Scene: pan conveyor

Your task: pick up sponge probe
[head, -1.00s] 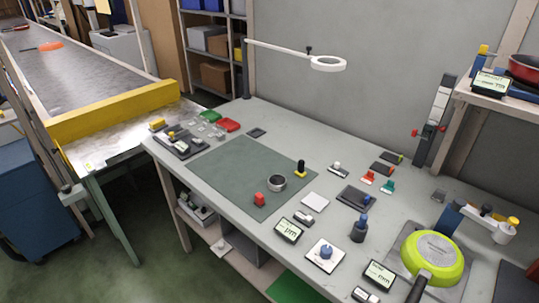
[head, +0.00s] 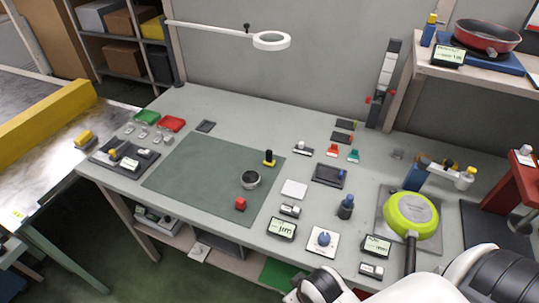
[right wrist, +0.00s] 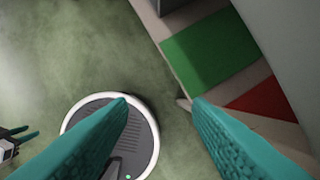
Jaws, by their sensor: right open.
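A small upright piece with a black handle on a yellow base (head: 268,158) stands at the right back edge of the green mat (head: 190,180). It may be the sponge probe; its base is too small to tell for sure. My right gripper (right wrist: 160,108) is open and empty, its teal fingers wide apart over the floor beside the bench's lower shelf. In the head view only my right arm shows, at the lower right. My left gripper (right wrist: 22,134) shows small at the left edge of the right wrist view, its fingers apart and nothing visible between them.
A blue-knobbed plate (head: 322,241), small displays and a green pan (head: 411,214) occupy the bench's right side. A lamp arm (head: 215,28) overhangs the back. The mat's left part is clear.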

